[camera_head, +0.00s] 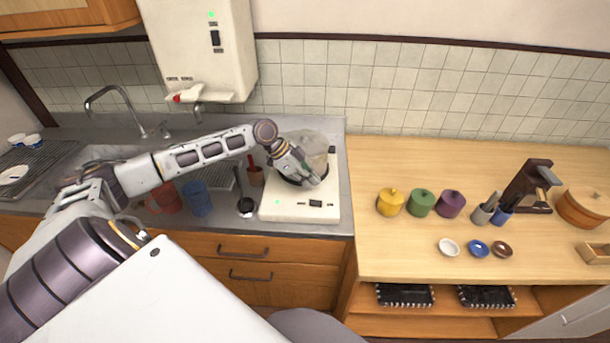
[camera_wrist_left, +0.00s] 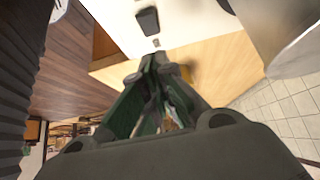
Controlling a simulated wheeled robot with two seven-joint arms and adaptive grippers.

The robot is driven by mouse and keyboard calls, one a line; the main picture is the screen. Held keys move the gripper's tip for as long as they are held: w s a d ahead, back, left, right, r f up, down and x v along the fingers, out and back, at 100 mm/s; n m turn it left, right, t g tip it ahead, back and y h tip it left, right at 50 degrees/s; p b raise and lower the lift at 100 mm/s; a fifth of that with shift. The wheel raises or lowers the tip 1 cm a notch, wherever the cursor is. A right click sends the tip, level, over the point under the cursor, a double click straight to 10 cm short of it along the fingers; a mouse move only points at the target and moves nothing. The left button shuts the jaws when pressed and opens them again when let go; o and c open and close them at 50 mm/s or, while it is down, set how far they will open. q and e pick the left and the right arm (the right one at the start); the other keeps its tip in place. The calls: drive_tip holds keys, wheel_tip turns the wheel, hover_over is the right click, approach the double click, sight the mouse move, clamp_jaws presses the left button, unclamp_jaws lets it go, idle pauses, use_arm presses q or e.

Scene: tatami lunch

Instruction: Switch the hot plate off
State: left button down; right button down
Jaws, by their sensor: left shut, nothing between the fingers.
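The white hot plate (camera_head: 290,213) stands on the grey counter near its right end. A green light (camera_head: 277,202) glows on its front left, and a dark switch (camera_head: 315,203) sits in the front panel. A clear glass vessel (camera_head: 314,146) stands on it, partly hidden by my left arm. My left gripper (camera_head: 315,181) is shut and empty, just above the plate and behind the switch. In the left wrist view, the dark switch (camera_wrist_left: 148,22) on the white front panel (camera_wrist_left: 118,18) lies beyond the fingertips (camera_wrist_left: 160,68), with a gap showing. My right gripper is not in view.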

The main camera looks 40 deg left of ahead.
sight(315, 202)
use_arm(q)
drive_tip(key=shift+x, duration=0.85)
wheel_tip(315, 202, down, 3)
drive_tip(key=shift+d+f+p, duration=0.15)
drive_tip(key=shift+p, duration=0.25)
drive_tip(key=shift+f, duration=0.8)
drive_tip(key=shift+s+f, duration=0.1)
drive_tip(key=shift+f, duration=0.15)
drive_tip(key=shift+a+f+h+b, duration=0.15)
drive_tip(key=shift+a+h+b, duration=0.15)
drive_tip(key=shift+h, duration=0.1)
drive_tip(key=shift+d, duration=0.2)
drive_tip(key=shift+w+d+r, duration=0.25)
drive_tip(key=shift+d, duration=0.05)
